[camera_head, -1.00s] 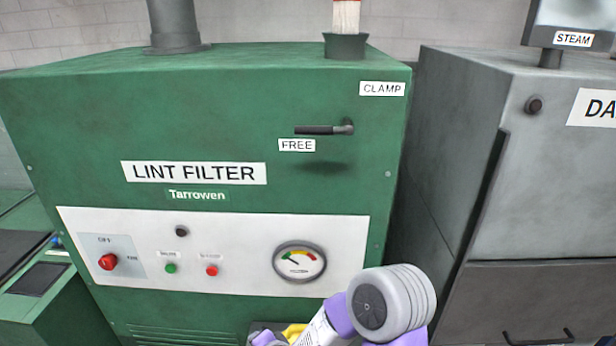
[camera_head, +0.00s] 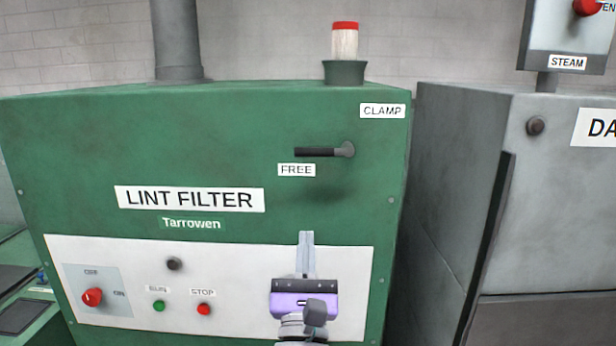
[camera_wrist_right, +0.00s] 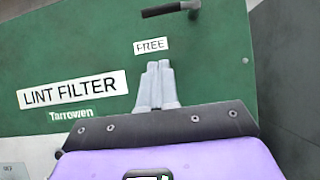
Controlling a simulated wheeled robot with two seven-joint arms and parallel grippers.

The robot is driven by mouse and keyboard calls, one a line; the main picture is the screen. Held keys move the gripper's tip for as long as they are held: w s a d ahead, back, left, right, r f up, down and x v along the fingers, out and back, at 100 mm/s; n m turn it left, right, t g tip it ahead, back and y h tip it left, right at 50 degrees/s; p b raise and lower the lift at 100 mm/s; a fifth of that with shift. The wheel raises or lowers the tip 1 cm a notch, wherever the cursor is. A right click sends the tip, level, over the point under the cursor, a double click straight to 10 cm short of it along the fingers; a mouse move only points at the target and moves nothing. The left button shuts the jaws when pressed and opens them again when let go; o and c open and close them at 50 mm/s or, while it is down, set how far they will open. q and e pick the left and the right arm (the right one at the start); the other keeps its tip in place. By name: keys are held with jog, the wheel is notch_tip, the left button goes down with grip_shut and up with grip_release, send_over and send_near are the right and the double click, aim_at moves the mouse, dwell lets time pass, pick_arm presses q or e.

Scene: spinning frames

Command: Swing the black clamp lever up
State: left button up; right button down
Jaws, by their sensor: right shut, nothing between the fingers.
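The black clamp lever (camera_head: 322,152) is on the upper right of the green lint filter cabinet's front. It lies level, pointing left from its grey pivot (camera_head: 348,149), just above the FREE label (camera_head: 296,170). The CLAMP label (camera_head: 382,111) is above and right of the pivot. In the right wrist view the lever (camera_wrist_right: 165,10) shows at the top edge. My right gripper (camera_head: 306,236) is shut and empty, below the lever and apart from it, fingers pointing up. Its fingertips (camera_wrist_right: 159,64) show below the FREE label in the wrist view. My left gripper is not in view.
The lint filter cabinet (camera_head: 100,140) carries a red knob (camera_head: 92,297), a green button (camera_head: 159,306) and a red button (camera_head: 204,309) on its white panel. A grey machine (camera_head: 460,150) stands to the right across a narrow gap. The cabinet face around the lever is clear.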

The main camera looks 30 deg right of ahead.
aim_at(322, 150)
jog(key=p+x, duration=0.1)
jog(key=x, duration=0.3)
jog(key=r+p+x, duration=0.1)
jog(key=x, duration=0.3)
jog(key=s+a+r+p+x, duration=0.1)
jog(key=p+x, duration=0.1)
jog(key=x, duration=0.2)
jog(key=shift+w+d+r, duration=0.2)
jog(key=shift+d+r, duration=0.05)
jog(key=shift+r, duration=0.1)
